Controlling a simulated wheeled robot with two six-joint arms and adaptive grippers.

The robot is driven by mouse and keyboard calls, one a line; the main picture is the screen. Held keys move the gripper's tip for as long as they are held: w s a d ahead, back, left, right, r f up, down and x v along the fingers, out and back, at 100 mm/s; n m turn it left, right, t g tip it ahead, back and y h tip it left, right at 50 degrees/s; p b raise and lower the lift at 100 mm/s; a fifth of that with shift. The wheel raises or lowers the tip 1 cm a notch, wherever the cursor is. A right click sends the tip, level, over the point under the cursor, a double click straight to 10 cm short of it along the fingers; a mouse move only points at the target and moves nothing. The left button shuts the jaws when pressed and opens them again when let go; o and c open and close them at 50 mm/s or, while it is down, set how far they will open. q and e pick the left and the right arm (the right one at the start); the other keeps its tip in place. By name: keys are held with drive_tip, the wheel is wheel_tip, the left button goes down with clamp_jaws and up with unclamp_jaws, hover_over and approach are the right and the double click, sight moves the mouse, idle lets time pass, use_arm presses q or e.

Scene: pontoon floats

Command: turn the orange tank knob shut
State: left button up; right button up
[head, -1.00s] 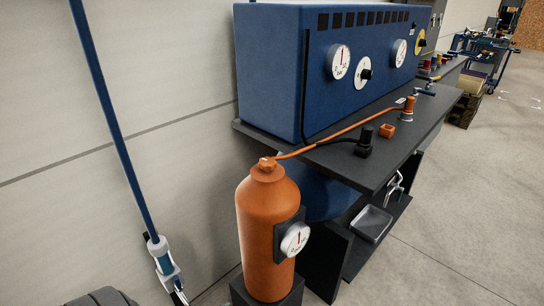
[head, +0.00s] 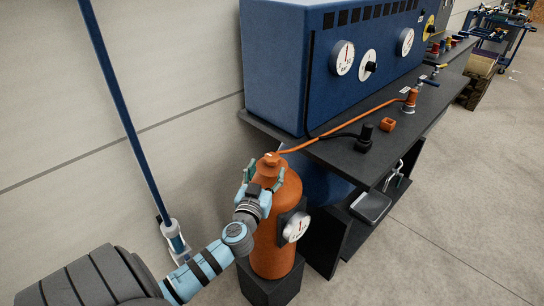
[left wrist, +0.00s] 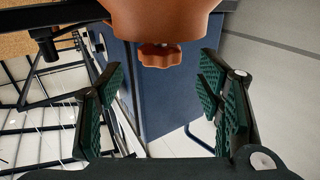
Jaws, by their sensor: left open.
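The orange tank (head: 274,226) stands upright on a dark block beside the workbench, with its orange knob (head: 271,159) on top. In the left wrist view the lobed orange knob (left wrist: 160,55) shows under the tank's rounded body (left wrist: 160,18), near the picture's top centre. My left gripper (head: 264,177) is open at the tank's shoulder, just below the knob in the head view. In the left wrist view its green-padded fingers (left wrist: 162,92) stand wide apart, one to each side, and the knob lies between and beyond them, with no visible contact. My right gripper is not in view.
An orange hose (head: 340,127) runs from the tank top to a fitting on the dark bench (head: 345,152). A white-faced gauge (head: 296,227) sits on the tank's side. A blue box with dials (head: 300,75) stands on the bench. Open floor (head: 450,210) lies at right.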

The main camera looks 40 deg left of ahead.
sight(269, 163)
use_arm(q)
drive_tip(key=x, duration=0.6)
drive_tip(key=shift+w+a, duration=0.1)
drive_tip(key=shift+w, duration=0.2)
drive_tip(key=c, duration=1.2)
drive_tip(key=shift+o, duration=0.2)
drive_tip(key=shift+f+m+t+h+b, duration=0.3)
drive_tip(key=shift+m+h+b, duration=0.2)
drive_tip(key=shift+h+b, duration=0.3)
drive_tip(key=shift+s+r+m+h+b, duration=0.1)
drive_tip(key=shift+m+h+b, duration=0.3)
drive_tip(key=shift+h, duration=0.1)
drive_tip(key=shift+r, duration=0.15)
drive_tip(key=o, duration=1.2)
drive_tip(key=shift+c, duration=0.2)
